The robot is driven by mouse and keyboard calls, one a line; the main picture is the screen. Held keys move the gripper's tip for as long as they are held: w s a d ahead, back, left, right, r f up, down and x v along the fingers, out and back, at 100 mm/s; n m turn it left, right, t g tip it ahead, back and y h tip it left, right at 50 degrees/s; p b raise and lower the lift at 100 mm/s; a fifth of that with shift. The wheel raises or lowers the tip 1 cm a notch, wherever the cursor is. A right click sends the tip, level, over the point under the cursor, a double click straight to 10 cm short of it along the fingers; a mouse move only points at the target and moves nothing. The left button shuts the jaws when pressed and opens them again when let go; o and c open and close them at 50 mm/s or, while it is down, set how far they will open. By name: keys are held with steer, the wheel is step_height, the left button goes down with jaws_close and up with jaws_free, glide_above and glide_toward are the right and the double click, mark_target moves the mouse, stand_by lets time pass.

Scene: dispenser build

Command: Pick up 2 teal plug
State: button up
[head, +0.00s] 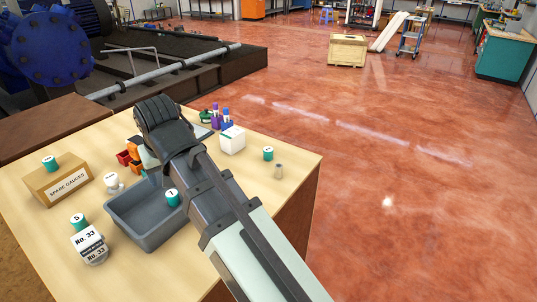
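Several teal plugs with white tops stand about the wooden table (300,160). One teal plug (50,164) is on the spare gauges box, its mark too small to read. A plug marked 5 (80,224) is at the front left, by a white No. 33 block. A plug marked 7 (173,199) shows at the grey bin's right side; I cannot tell whether it is inside. Another teal plug (268,154) stands at the right, its mark unreadable. My arm reaches over the table from the lower right. My gripper's fingers are hidden behind it.
The grey bin (142,232) looks empty where visible. The spare gauges box (66,187), white No. 33 block (90,246) and white cylinder (111,181) stand left. Orange-red bins (124,157), purple bottles (215,116) and a white cube (232,140) stand behind.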

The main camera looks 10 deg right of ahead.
steer(key=w+d+m, duration=0.2)
steer(key=w+d, duration=0.4)
steer(key=d, duration=0.6)
steer(key=w+d+m, duration=0.1)
steer(key=w+d, duration=0.4)
steer(key=d, duration=0.8)
steer(key=w+d+m, duration=0.2)
steer(key=w+d, duration=0.4)
steer(key=d, duration=0.6)
steer(key=n+g+y, duration=0.2)
steer(key=n, duration=1.1)
glide_toward(269, 149)
steer(key=x, duration=0.5)
steer(key=shift+w+a, duration=0.1)
steer(key=shift+a, duration=0.2)
steer(key=shift+d+x, duration=0.2)
steer(key=shift+x, duration=2.45)
steer(key=shift+f, duration=0.1)
steer(key=shift+c, duration=0.3)
steer(key=c, duration=1.1)
